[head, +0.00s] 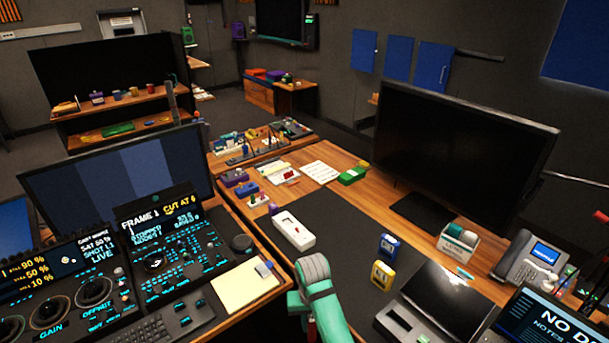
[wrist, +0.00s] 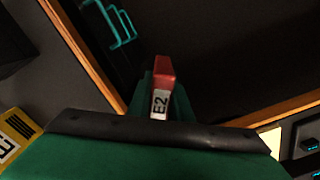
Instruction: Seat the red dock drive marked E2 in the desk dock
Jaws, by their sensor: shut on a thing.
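The red drive (wrist: 163,70) with a white E2 label is between the green fingers of my gripper (wrist: 161,88) in the wrist view. The gripper is shut on it, and its far end sticks up past the fingers. In the head view my green arm reaches over the desk's front edge and hides most of the gripper. I cannot tell for sure which thing is the desk dock. A grey-white unit (head: 397,322) stands at the right front.
A blue block (head: 388,245) and a yellow labelled block (head: 383,274) stand on the mat (head: 335,235). A black monitor (head: 465,155), a white holder (head: 458,243) and a phone (head: 530,258) stand to the right. A control console (head: 110,275) fills the left. The mat's middle is clear.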

